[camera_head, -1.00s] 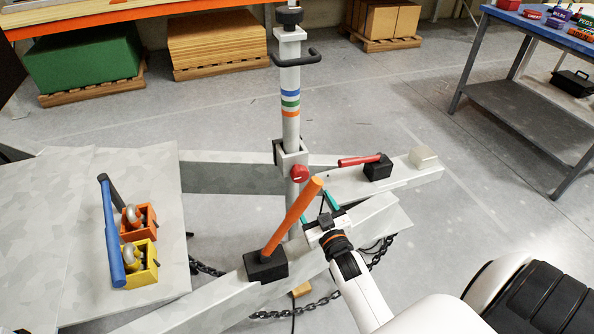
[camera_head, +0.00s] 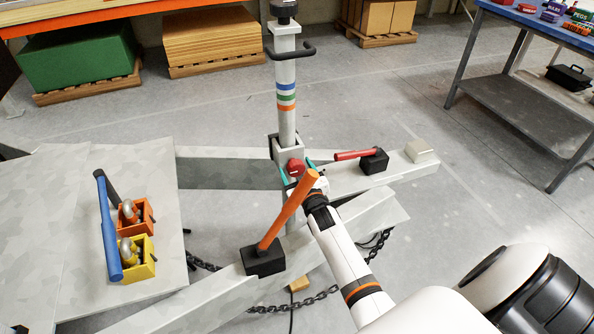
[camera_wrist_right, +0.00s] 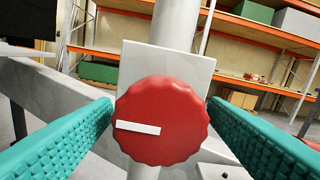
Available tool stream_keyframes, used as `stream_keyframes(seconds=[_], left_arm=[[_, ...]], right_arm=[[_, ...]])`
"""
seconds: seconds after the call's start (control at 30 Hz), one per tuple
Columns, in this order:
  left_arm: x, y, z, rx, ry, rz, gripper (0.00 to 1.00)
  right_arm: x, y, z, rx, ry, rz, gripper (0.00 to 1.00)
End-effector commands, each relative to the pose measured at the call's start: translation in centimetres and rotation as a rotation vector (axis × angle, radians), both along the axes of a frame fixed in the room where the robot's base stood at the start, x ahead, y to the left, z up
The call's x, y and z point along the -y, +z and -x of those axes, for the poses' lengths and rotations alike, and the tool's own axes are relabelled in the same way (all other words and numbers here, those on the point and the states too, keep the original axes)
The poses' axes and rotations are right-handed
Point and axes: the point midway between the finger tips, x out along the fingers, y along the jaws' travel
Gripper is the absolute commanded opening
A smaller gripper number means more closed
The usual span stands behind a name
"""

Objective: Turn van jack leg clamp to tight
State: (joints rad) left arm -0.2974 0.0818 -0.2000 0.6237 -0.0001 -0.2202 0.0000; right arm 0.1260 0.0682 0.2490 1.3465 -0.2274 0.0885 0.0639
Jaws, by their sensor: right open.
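The clamp is a red scalloped knob (camera_head: 295,168) on the bracket of the upright jack leg (camera_head: 286,105). In the right wrist view the knob (camera_wrist_right: 162,121) faces me, with a white bar marking lying about level on its left half. My right gripper (camera_head: 300,175) is at the knob, partly behind the orange lever in the head view. Its teal fingers (camera_wrist_right: 160,125) are open, one on each side of the knob. The left finger tip is close to the knob's edge; I cannot tell if it touches. My left gripper is not in view.
An orange-handled lever (camera_head: 290,212) rises close beside my right gripper. A red-handled lever (camera_head: 355,154) lies to the right on the frame. A blue lever (camera_head: 108,228) and orange and yellow boxes (camera_head: 138,258) are at left. A chain (camera_head: 295,308) hangs below.

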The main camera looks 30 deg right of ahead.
Motion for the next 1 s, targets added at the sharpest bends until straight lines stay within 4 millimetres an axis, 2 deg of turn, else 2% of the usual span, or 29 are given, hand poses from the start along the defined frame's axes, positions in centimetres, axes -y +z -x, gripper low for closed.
stream_keyframes(seconds=[0.07, 0.3, 0.33, 0.67, 1.0], left_arm=[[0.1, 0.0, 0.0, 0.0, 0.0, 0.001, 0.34], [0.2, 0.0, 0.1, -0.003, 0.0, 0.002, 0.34], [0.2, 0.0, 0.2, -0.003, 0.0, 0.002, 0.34], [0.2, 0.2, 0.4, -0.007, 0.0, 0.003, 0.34], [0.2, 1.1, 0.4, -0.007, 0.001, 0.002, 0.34]], right_arm=[[0.0, 0.0, 0.0, 0.0, 0.0, 0.0, 0.65], [0.0, 0.0, 0.0, 0.0, 0.0, 0.0, 0.26], [0.0, 0.0, 0.0, 0.0, 0.0, 0.0, 0.23], [0.0, 0.0, 0.0, 0.013, 0.0, -0.053, 0.24], [-0.1, 0.1, 0.0, 0.068, 0.001, -0.291, 0.24]])
